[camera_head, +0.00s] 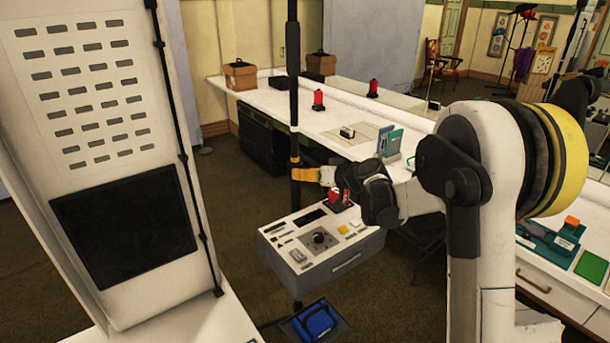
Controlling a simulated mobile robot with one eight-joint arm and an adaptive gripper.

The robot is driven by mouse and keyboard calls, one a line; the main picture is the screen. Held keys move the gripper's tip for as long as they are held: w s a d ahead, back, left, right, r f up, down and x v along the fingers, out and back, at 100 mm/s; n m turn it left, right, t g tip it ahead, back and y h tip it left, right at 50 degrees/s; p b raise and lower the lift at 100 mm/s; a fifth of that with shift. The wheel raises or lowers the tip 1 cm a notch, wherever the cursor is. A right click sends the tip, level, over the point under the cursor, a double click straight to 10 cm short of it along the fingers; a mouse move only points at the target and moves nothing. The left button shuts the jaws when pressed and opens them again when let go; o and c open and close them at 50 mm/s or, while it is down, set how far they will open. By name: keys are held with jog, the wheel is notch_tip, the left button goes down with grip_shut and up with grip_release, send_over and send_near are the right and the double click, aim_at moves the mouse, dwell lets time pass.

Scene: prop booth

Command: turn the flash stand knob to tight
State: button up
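The flash stand shows as a thin black upright pole (293,90) left of centre. A yellow-orange piece (304,174) sits at the pole at mid height; I cannot tell whether it is the knob or part of my gripper. My gripper (328,177) reaches in from the right, level with that piece and close to or touching it. Its fingers are too small and overlapped to tell open from shut. A grey control box (345,272) with a dark round dial (320,239) is below my gripper, beside the pole. The knob's setting is not readable.
A tall white panel (85,130) stands at the left. A long white counter (265,97) behind holds boxes and red items. A red object (340,198) shows just below my gripper. A blue item (318,320) lies low near the pole. Carpet is open between panel and counter.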

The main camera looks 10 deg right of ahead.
jog(key=m+y+b, duration=0.1)
jog(key=m+y, duration=0.1)
jog(key=shift+f+m, duration=0.15)
jog(key=shift+m, duration=0.25)
jog(key=m+y+b, duration=0.1)
jog(key=m+y, duration=0.1)
jog(key=m, duration=0.1)
jog(key=shift+d+f+b, duration=0.1)
jog(key=shift+b, duration=0.3)
jog(key=m+y+b, duration=0.1)
jog(key=m+b, duration=0.1)
jog(key=m, duration=0.2)
jog(key=shift+y, duration=0.4)
jog(key=shift+m+t+y+b, duration=0.4)
jog(key=shift+m+t+b, duration=0.25)
jog(key=shift+m, duration=1.05)
jog(key=o, duration=1.2)
jog(key=v, duration=1.2)
